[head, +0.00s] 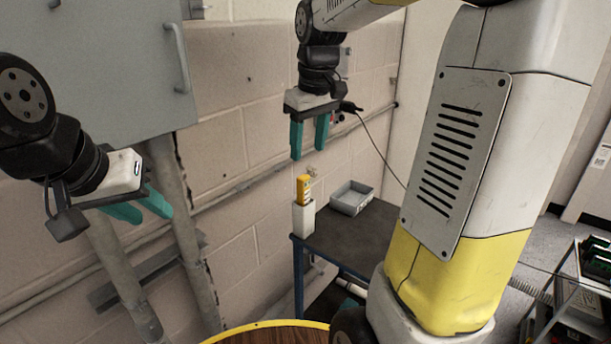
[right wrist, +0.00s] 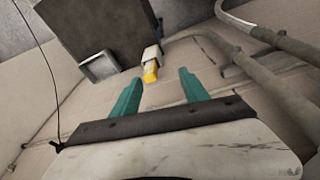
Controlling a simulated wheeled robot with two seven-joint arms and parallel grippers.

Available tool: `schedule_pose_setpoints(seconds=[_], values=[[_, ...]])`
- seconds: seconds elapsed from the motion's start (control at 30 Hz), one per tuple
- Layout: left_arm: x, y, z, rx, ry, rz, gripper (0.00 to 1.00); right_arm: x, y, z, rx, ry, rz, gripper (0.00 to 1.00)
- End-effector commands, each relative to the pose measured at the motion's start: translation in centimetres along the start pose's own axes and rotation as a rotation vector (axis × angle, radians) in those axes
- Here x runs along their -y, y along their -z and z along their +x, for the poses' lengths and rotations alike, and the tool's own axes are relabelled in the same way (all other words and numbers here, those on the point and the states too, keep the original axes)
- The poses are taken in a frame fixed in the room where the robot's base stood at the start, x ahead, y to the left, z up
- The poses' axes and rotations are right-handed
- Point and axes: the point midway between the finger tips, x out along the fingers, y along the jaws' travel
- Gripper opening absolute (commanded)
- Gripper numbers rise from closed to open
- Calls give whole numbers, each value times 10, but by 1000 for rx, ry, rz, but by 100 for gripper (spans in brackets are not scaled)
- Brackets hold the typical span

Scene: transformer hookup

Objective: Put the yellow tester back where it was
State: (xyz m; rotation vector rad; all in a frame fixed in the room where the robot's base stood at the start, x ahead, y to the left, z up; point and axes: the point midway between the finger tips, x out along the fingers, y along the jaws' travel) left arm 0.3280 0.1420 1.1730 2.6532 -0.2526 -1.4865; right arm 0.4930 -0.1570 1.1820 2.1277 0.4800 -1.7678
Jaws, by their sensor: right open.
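The yellow tester (head: 302,188) stands upright in a white holder (head: 303,218) at the left corner of a dark-topped table (head: 345,240). Its upper part sticks out of the holder. In the right wrist view the tester (right wrist: 150,72) and the holder (right wrist: 152,54) lie ahead, beyond the fingertips. My right gripper (head: 309,150) is open and empty, above the tester and apart from it. Its teal fingers (right wrist: 158,86) point toward the tester in the right wrist view. My left gripper (head: 152,215) is at the left, in front of the wall, with its fingers apart and nothing between them.
A grey tray (head: 351,198) sits on the table to the right of the holder. A grey wall cabinet (head: 100,65) and pipes (head: 180,220) are at the left. A thin dark cable (head: 375,145) hangs near the right gripper. A round wooden top (head: 270,336) is at the bottom edge.

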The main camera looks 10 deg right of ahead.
Motion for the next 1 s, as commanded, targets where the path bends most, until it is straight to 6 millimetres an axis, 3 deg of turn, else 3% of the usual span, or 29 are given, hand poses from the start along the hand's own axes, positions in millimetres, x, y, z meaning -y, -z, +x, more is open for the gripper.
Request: schedule_pose_setpoints(seconds=[0.03,0.17,0.4,0.6,1.0], values=[[0,0,0,0,0,0,36,12,-18,-12,-46,-9,41,53],[0,0,0,0,0,0,36,38,-60,-26,-163,-11,165,53],[0,0,0,0,0,0,36,76,-120,-25,-340,25,356,53],[0,0,0,0,0,0,36,89,-137,-19,-398,48,420,53],[0,0,0,0,0,0,36,89,-138,-18,-400,49,424,53]])
